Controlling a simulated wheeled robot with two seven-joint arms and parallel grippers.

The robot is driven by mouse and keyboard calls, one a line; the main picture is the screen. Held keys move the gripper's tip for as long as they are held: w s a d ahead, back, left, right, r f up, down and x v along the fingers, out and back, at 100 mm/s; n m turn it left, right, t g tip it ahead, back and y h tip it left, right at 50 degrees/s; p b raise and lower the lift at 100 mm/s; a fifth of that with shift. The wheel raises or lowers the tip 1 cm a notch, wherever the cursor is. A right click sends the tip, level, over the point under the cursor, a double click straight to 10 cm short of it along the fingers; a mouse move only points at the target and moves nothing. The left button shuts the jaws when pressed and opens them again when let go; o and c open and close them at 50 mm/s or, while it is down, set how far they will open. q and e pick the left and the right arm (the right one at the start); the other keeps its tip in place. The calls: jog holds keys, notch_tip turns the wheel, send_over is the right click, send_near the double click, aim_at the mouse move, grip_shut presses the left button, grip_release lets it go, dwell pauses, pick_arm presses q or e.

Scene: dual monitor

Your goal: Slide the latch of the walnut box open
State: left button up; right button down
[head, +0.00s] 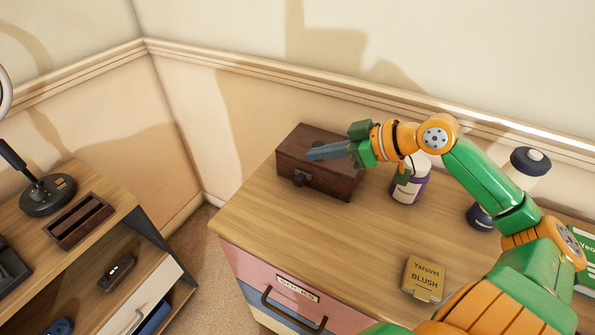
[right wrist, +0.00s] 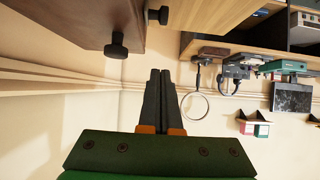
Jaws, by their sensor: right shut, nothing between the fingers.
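The walnut box (head: 324,184) is dark brown, lidded and shut, and sits at the far left of the dresser top. Its dark latch (head: 300,179) is on the front face. My left gripper is not in view.
On the dresser (head: 300,232) are a purple-and-white bottle (head: 410,187), a dark-capped bottle (head: 530,162) and a yellow blush box (head: 424,278). The wall is close behind. A shelf unit (head: 110,225) with a lamp (head: 47,194) stands left. The dresser's front left is clear.

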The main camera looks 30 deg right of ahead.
aim_at(297, 178)
jog(key=w+a+f+p, duration=0.1)
jog(key=f, duration=0.1)
jog(key=w+a+f+p, duration=0.1)
jog(key=w+f, duration=0.1)
jog(key=w+a+f+p, duration=0.1)
jog(key=w+f, duration=0.1)
jog(key=f, duration=0.1)
jog(key=shift+w+f, duration=0.1)
jog(key=shift+s+d+f, duration=0.2)
jog(key=shift+s+f, duration=0.05)
jog(key=shift+s, duration=0.2)
jog(key=shift+w, duration=0.1)
